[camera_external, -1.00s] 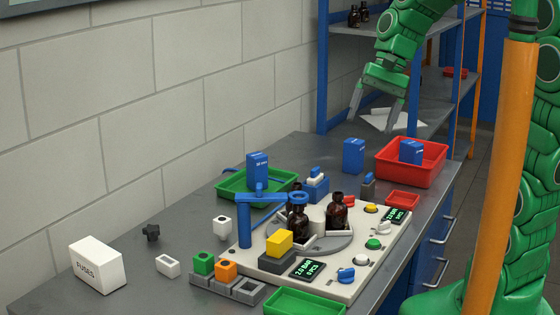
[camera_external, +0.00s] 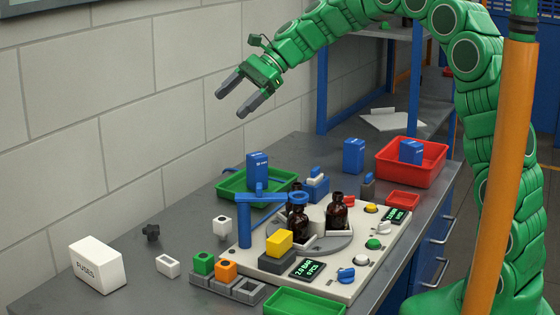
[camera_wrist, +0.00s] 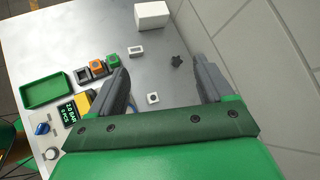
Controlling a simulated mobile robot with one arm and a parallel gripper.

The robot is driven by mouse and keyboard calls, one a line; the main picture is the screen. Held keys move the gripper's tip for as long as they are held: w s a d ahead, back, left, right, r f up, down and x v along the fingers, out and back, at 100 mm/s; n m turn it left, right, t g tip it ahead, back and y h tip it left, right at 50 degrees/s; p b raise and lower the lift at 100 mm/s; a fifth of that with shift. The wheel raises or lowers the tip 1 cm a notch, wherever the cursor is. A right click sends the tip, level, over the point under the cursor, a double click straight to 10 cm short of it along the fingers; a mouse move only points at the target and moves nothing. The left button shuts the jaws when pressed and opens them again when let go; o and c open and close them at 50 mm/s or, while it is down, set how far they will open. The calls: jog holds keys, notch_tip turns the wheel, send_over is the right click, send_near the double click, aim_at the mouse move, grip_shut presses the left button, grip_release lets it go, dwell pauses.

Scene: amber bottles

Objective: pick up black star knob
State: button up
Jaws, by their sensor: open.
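The black star knob (camera_external: 151,232) lies on the grey table near the wall, behind the white fuses box. My gripper (camera_external: 231,100) is open and empty, high above the table and up and to the right of the knob in the external view. Its grey fingers are spread apart. Nothing hides the knob.
A white fuses box (camera_external: 98,266), a white hollow block (camera_external: 167,265) and a white block with a dark hole (camera_external: 222,225) stand around the knob. A blue post fixture (camera_external: 244,220) rises to the right. The wall (camera_external: 60,150) runs close behind the knob.

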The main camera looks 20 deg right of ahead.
aim_at(153, 228)
jog(key=shift+w+a+f+m+y, duration=0.9)
jog(key=shift+w+a+m, duration=0.8)
jog(key=shift+a, duration=2.1)
jog(key=shift+w+a+f+m+y, duration=0.9)
jog(key=shift+w+a, duration=1.4)
jog(key=shift+a, duration=1.45)
notch_tip(153, 228, down, 29)
jog(key=shift+r, duration=0.1)
jog(key=shift+h, duration=0.3)
jog(key=shift+x, duration=3.9)
jog(key=c, duration=1.1)
